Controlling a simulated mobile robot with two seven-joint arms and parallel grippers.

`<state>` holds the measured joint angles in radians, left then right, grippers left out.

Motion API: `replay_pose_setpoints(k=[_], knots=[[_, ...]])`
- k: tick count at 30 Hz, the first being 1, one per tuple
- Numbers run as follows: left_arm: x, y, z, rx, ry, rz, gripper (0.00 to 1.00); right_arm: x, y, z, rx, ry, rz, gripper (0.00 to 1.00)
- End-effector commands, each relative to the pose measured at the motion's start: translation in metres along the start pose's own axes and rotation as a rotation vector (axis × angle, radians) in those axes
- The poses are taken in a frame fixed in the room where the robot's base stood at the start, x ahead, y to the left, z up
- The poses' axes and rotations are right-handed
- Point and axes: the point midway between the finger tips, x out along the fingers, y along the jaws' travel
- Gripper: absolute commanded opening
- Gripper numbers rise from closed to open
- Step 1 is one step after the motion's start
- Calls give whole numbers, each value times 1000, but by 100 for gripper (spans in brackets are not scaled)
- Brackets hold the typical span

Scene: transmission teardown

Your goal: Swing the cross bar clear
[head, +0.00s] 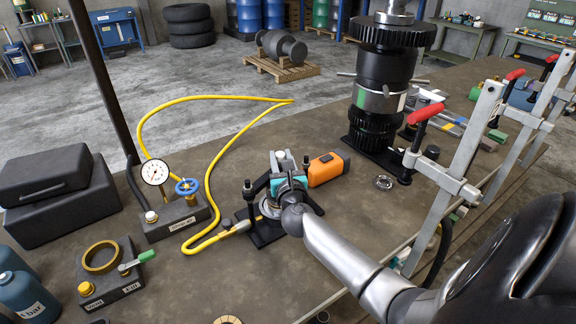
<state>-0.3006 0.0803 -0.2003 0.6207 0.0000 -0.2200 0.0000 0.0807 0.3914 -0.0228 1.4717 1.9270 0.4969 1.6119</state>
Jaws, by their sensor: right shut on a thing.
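A small black press fixture (262,236) stands on the middle of the bench, with a dark post on each side. The dark cross bar (261,185) runs across its top between the posts; only a short piece at the left shows. My right gripper (284,180), teal and grey, is over the fixture at the end of my silver arm and is shut on the cross bar. The gripper hides its fingertips and most of the bar. A round metal part (269,207) shows partly below the bar. My left gripper is not in view.
An orange-and-black block (325,169) lies just right of the fixture. A yellow hose (207,165) loops from its left to a gauge block (172,217). A tall black gear stack (378,95) and red-handled clamps (427,112) stand right. Bench behind the fixture is clear.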

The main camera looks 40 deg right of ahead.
Motion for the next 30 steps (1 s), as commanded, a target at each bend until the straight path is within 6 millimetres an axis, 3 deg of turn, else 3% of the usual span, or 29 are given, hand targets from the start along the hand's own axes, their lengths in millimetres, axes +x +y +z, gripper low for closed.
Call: replay_pose_setpoints(k=[15, 30], knots=[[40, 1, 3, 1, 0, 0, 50, 36, 45, -3, 0, -2, 485, 0], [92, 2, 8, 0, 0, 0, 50, 45, 89, -2, 0, -3, 855, 0]])
